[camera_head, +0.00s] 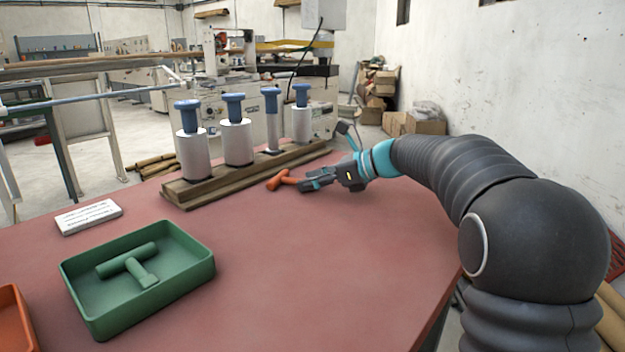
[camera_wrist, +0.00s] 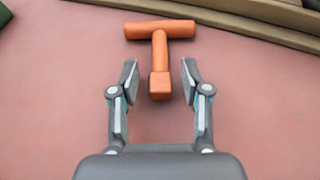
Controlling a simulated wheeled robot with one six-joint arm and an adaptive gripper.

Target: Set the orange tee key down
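The orange tee key (camera_head: 281,180) lies on the red table top in front of the wooden rack. In the wrist view the orange tee key (camera_wrist: 160,38) has its crossbar away from me and its stem pointing back toward my gripper. My gripper (camera_wrist: 160,80) is open, with one finger on each side of the stem's end. A gap shows between the stem and both fingers. In the head view my gripper (camera_head: 308,184) is low over the table, just right of the key.
A green tray (camera_head: 205,272) with a green tee key (camera_head: 130,262) stands at the front left. A white label (camera_head: 89,216) and an orange tray (camera_head: 14,318) are left. The table's middle is clear.

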